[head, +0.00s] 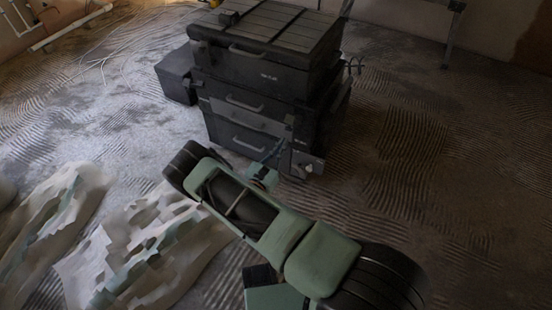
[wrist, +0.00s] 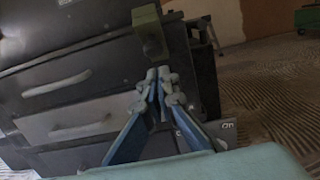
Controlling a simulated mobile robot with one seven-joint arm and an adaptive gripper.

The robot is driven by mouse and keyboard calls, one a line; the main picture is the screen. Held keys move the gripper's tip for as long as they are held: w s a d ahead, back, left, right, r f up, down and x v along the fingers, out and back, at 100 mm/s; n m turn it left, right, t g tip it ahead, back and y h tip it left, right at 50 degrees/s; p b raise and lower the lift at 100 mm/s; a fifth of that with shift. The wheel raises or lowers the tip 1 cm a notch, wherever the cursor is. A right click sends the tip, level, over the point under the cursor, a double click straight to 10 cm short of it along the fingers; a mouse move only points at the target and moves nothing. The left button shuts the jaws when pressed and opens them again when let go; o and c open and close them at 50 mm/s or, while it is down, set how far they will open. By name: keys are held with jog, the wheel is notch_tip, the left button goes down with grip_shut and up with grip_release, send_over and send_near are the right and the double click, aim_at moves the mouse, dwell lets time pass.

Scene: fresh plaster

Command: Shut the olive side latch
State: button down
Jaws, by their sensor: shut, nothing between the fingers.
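The olive side latch (wrist: 147,22) shows in the wrist view at the top middle, on the corner of a dark stacked case (wrist: 85,65). A darker olive block forms its lower end. My gripper (wrist: 159,76) is shut and empty, with its blue-grey fingertips just below that lower end in the picture. I cannot tell whether they touch it. In the head view my gripper (head: 276,152) is at the front right of the dark case stack (head: 262,77), low down. I cannot make out the latch there.
The stack has several grey handles on its front. A dark box (head: 175,76) stands at its left. Crumpled pale sheets (head: 140,245) lie on the floor at the lower left. The ridged floor (head: 420,150) to the right is clear.

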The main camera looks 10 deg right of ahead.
aim_at(293, 123)
jog(key=shift+w+d+r, duration=0.25)
jog(key=shift+w+r, duration=0.05)
jog(key=shift+r, duration=0.15)
jog(key=shift+w+d+r, duration=0.2)
jog(key=shift+w+r, duration=0.05)
jog(key=shift+r, duration=0.2)
jog(key=shift+a+r, duration=0.1)
jog(key=shift+r, duration=0.05)
